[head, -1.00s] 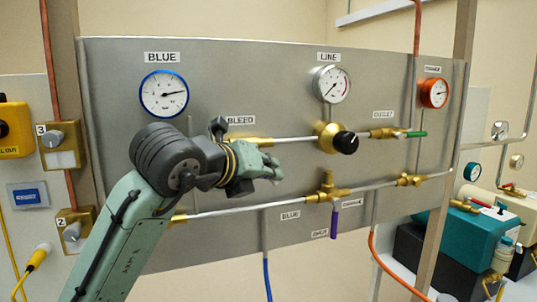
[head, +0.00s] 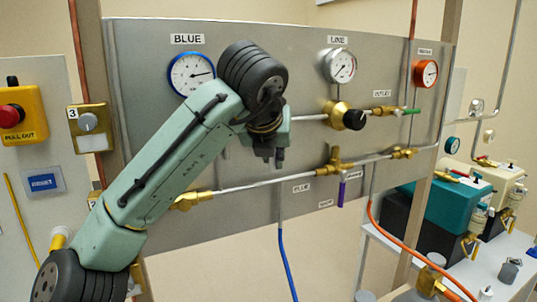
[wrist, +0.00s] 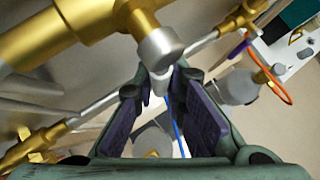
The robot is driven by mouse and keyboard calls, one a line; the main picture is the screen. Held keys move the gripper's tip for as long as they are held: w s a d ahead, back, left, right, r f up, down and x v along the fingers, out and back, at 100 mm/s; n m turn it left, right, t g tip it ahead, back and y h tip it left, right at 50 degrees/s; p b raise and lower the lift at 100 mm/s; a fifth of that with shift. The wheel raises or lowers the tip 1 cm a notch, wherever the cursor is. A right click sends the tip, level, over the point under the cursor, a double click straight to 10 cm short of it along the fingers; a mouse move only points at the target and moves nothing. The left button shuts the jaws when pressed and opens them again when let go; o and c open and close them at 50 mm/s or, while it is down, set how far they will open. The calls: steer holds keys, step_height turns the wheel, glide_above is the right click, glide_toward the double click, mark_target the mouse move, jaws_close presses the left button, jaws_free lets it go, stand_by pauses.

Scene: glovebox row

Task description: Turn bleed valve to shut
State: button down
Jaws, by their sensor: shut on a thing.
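The bleed valve shows in the wrist view as a thick brass body (wrist: 60,38) with a round grey cap (wrist: 160,46). A short pale handle (wrist: 161,80) comes off the cap and sits between my fingertips. My gripper (wrist: 162,84) is shut on this handle at its tips, with the dark finger pads on either side. In the head view my gripper (head: 279,158) points down in front of the panel. My arm hides the bleed valve and its label there, and the handle's exact angle cannot be told.
The steel panel (head: 240,215) carries a blue gauge (head: 192,73), a line gauge (head: 339,65), a black regulator knob (head: 354,120) and a purple-handled valve (head: 342,190). A blue hose (head: 287,262) hangs below. Pumps (head: 460,205) stand on the right. Open floor space lies below the panel.

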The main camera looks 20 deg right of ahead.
steer(key=shift+a+y, duration=0.15)
steer(key=shift+y, duration=0.15)
steer(key=c, duration=1.6)
jaws_free()
steer(key=shift+c, duration=0.2)
steer(key=v, duration=1.2)
